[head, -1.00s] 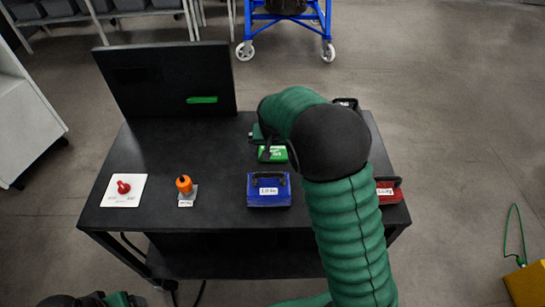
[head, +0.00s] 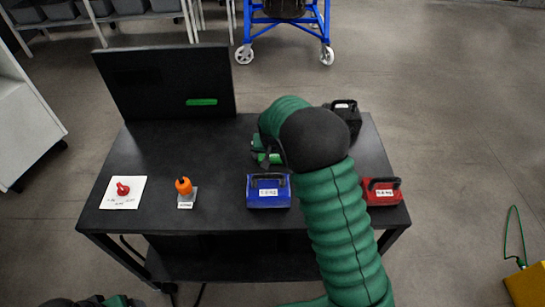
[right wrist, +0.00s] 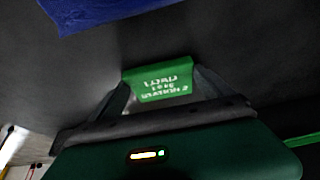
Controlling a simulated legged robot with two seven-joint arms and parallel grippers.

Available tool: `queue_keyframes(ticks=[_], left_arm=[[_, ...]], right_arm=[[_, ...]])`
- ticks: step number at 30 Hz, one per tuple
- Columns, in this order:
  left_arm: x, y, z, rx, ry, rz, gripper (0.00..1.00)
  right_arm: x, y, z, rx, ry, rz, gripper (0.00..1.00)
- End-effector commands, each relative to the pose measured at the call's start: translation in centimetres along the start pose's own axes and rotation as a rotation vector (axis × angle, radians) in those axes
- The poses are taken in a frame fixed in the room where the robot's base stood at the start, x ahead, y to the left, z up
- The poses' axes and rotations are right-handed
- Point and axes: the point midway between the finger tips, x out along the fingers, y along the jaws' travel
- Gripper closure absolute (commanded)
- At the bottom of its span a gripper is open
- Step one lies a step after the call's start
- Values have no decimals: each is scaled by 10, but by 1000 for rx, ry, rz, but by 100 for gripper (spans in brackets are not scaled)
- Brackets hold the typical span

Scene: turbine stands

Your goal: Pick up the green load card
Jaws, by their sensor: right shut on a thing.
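The green load card (right wrist: 158,80) with white lettering, LOAD and STATION 2, sits between the two fingers of my right gripper (right wrist: 165,92) in the right wrist view. The fingers are shut on its sides. In the head view the card shows only as a small green patch (head: 274,158), mostly hidden by my right gripper (head: 263,150) and wrist, over the table behind the blue weight. I cannot tell whether the card touches the table. Part of my left arm end (head: 110,299) shows at the bottom left edge; its fingers are not visible.
The black table (head: 225,160) bears a blue weight (head: 268,198), a red weight (head: 382,197), a black weight (head: 347,115), an orange-topped piece (head: 184,188) and a white plate with a red knob (head: 124,194). A dark panel (head: 150,85) with a green strip stands behind.

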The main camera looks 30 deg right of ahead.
Motion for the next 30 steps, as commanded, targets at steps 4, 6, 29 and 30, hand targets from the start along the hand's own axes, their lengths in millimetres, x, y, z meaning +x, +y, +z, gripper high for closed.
queue_keyframes(ticks=[4,6,29,30], left_arm=[[0,0,0,0,0,0,20],[0,0,0,0,0,0,20],[-10,0,-2,0,0,0,20],[-10,0,-2,0,0,0,20]], right_arm=[[0,0,0,0,-1,0,49],[-1,0,0,0,0,0,49],[-93,0,-38,-1,0,0,49],[-93,0,-38,-1,0,0,49]])
